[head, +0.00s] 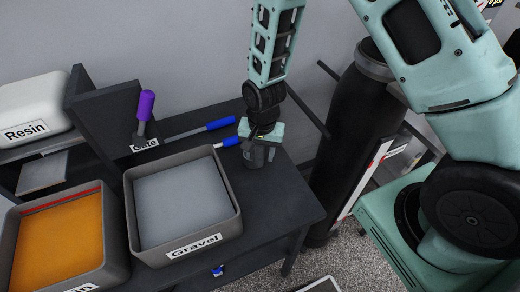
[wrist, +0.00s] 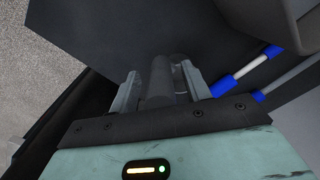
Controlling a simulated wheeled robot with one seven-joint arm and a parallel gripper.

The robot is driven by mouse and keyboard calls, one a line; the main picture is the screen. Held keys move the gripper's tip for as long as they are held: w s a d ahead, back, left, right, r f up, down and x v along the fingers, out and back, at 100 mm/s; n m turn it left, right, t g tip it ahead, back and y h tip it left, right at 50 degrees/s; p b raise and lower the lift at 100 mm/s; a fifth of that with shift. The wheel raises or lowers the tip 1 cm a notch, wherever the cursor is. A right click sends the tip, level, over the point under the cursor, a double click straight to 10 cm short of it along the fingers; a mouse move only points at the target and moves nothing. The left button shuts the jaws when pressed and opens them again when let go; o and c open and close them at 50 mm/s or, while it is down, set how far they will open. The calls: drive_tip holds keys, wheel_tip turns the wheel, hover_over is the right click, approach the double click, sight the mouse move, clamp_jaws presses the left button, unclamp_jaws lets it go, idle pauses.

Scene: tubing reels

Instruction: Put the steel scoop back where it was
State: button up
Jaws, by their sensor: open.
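My gripper (head: 262,152) points down over the right part of the dark table. In the wrist view its two fingers (wrist: 160,92) are apart, one on each side of a dark grey cylinder. This looks like the handle of a small grey piece (head: 254,158) under my gripper in the head view, with a shiny grey part (wrist: 180,72) beside it. It may be the steel scoop; my gripper hides much of it, so I cannot be sure. I cannot tell whether the fingers touch it.
The Gravel bin (head: 236,226) and an orange-filled bin (head: 112,262) stand left of my gripper. Two blue handles (head: 220,123) (head: 231,142) lie close by. Behind are a purple Gate lever (head: 146,106) and a Resin container (head: 30,105). A black cylinder (head: 350,140) stands right of the table.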

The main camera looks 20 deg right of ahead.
drive_tip(key=r+b, duration=0.2)
drive_tip(key=r, duration=0.4)
drive_tip(key=r+b, duration=0.1)
drive_tip(key=r, duration=0.5)
drive_tip(key=shift+s+d+b, duration=0.1)
drive_tip(key=shift+d+b, duration=0.1)
drive_tip(key=shift+b, duration=0.15)
drive_tip(key=s+a+r+n, duration=0.2)
drive_tip(key=s+n, duration=0.3)
drive_tip(key=s, duration=0.2)
drive_tip(key=s+a+r+n, duration=0.2)
drive_tip(key=s+r+n, duration=0.1)
drive_tip(key=s, duration=0.4)
drive_tip(key=s+a+r+n, duration=0.2)
drive_tip(key=s+r+n, duration=0.1)
drive_tip(key=s+n, duration=0.3)
drive_tip(key=shift+s+a+n, duration=0.3)
drive_tip(key=shift+s, duration=0.1)
drive_tip(key=shift+r, duration=0.1)
wheel_tip(320, 180, down, 8)
drive_tip(key=b, duration=0.8)
